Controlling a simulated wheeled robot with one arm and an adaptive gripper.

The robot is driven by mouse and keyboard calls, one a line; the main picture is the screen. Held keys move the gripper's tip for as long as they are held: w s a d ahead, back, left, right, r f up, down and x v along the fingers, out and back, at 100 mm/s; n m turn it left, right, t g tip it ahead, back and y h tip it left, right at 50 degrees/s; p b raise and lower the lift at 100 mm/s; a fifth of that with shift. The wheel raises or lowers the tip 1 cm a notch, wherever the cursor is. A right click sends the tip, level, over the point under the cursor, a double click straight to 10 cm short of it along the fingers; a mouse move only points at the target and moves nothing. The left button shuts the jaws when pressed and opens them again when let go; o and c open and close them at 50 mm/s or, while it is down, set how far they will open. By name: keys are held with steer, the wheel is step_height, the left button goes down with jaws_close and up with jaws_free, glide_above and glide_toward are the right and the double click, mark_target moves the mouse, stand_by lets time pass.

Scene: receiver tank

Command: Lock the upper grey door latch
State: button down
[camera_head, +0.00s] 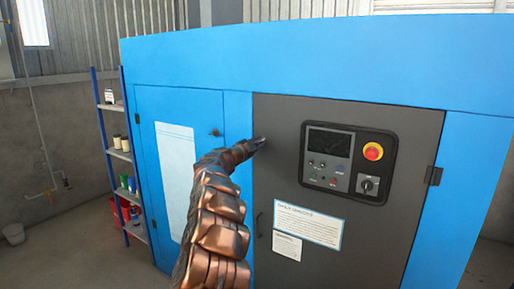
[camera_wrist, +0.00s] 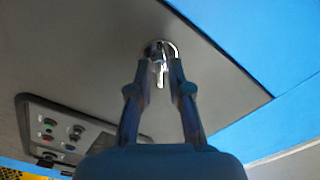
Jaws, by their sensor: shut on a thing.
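The grey door (camera_head: 370,235) of the blue cabinet looks shut flush in its frame. My gripper (camera_head: 260,143) reaches the upper left part of this door, near its left edge. In the wrist view, the upper door latch (camera_wrist: 159,48) is a shiny round metal piece with a narrow tab pointing down in the picture. My gripper (camera_wrist: 161,64) has its two fingers on either side of that tab, closed on it. In the head view my gripper and arm hide the latch.
A control panel (camera_head: 348,150) with a red emergency button (camera_head: 373,151) sits right of my gripper. A curved dark handle (camera_head: 258,224) is lower on the door's left edge. A blue shelf rack (camera_head: 103,130) stands left of the cabinet.

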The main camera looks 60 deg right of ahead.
steer(key=m+b, duration=0.2)
steer(key=m, duration=0.3)
steer(key=shift+f, duration=0.2)
steer(key=shift+s+m+b, duration=0.1)
steer(key=shift+m+b, duration=0.25)
steer(key=shift+m, duration=0.85)
steer(key=c, duration=1.3)
jaws_free()
steer(key=shift+o, duration=0.2)
